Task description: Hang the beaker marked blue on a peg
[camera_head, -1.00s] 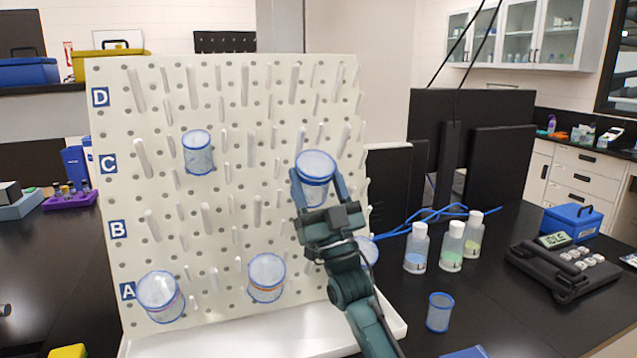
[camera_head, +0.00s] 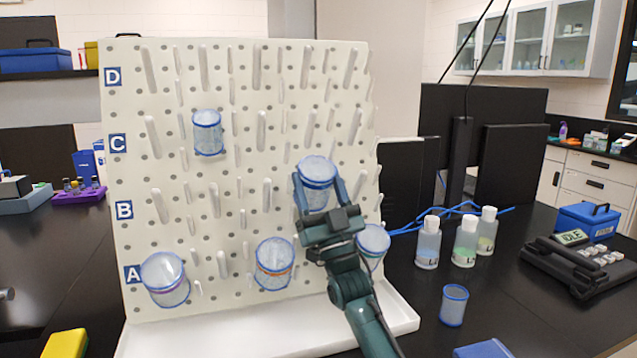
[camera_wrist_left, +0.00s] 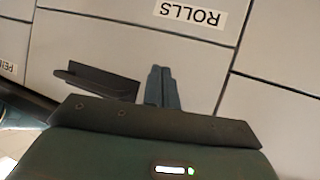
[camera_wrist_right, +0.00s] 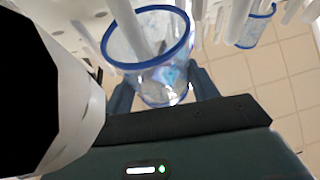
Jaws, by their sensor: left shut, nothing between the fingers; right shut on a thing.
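My right gripper (camera_head: 320,203) is shut around the sides of a clear, blue-rimmed beaker (camera_head: 316,172), in front of the pegboard between rows B and C. In the right wrist view, the held beaker (camera_wrist_right: 165,78) shows a bluish mark. A white peg (camera_wrist_right: 127,25) crosses its mouth there; I cannot tell how deep it reaches inside. The white pegboard (camera_head: 240,190) carries other beakers: one in row C (camera_head: 207,133), and in row A one at left (camera_head: 165,280), one in the middle (camera_head: 274,265) and one at right (camera_head: 373,246). My left gripper (camera_wrist_left: 160,85) is shut and empty.
A loose beaker (camera_head: 453,306) stands on the black bench right of the board's white tray (camera_head: 250,338). Capped bottles (camera_head: 465,243) and a dark device reading IDLE (camera_head: 572,262) stand further right. Labelled drawers (camera_wrist_left: 200,20) face my left gripper.

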